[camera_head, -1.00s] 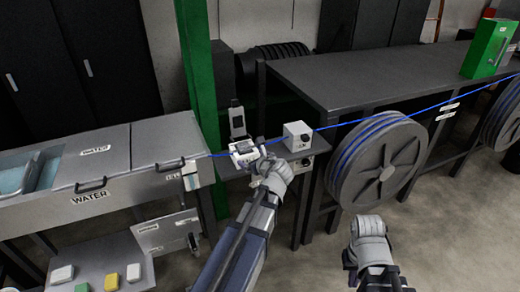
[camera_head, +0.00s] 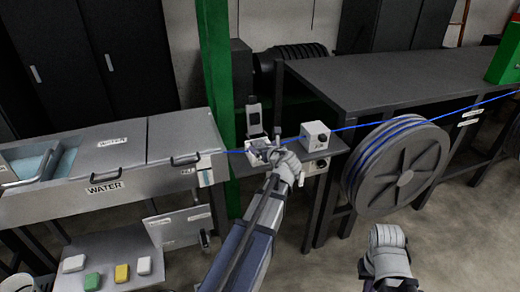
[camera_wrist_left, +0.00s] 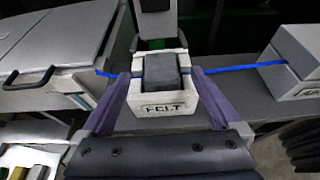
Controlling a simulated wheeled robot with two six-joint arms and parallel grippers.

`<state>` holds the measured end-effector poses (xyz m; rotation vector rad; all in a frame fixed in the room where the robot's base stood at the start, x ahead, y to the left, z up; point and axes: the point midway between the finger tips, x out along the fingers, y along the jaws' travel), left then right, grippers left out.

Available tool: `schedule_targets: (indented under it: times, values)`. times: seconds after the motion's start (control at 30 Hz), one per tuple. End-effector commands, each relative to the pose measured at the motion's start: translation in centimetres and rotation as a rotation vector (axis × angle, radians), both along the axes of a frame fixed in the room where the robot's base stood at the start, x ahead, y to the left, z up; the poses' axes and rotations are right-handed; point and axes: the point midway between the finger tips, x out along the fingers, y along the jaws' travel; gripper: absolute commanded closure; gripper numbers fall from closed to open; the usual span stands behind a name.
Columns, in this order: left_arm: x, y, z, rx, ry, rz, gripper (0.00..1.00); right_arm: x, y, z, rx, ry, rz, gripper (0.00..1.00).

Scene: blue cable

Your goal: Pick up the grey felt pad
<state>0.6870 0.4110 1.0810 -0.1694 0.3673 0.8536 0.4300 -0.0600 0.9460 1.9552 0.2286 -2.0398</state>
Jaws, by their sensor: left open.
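The grey felt pad (camera_wrist_left: 161,71) is a dark grey block sitting in a white holder marked FELT (camera_wrist_left: 162,109). In the left wrist view my left gripper (camera_wrist_left: 159,78) is open, with one purple finger on each side of the pad and holder. I cannot tell whether the fingers touch the pad. In the head view my left gripper (camera_head: 268,150) is at the holder and largely covers it; the pad is hard to make out there. My right gripper (camera_head: 388,240) is at the lower right, away from the pad, and its jaws cannot be made out.
A water trough (camera_head: 105,188) stands left of a green post (camera_head: 216,80). Several small blocks lie on a lower table (camera_head: 112,240).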

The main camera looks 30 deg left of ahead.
Motion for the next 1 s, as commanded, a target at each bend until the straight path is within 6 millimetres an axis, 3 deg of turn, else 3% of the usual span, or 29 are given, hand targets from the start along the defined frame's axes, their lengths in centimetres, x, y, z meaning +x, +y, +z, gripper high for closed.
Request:
schedule_targets:
  times: [0.2,0.43,1.0]
  values:
    - [1.9,2.1,-1.4,0.000,0.000,0.001,0.03,0.0,0.0,-1.4,0.000,0.000,0.000,1.00]
    - [1.9,2.1,-1.3,0.000,0.000,-0.001,0.04,0.0,0.0,-1.3,0.000,0.000,0.000,1.00]
    - [1.9,2.1,-1.3,0.000,0.000,-0.001,0.68,0.0,0.0,-1.3,0.000,0.000,0.000,1.00]
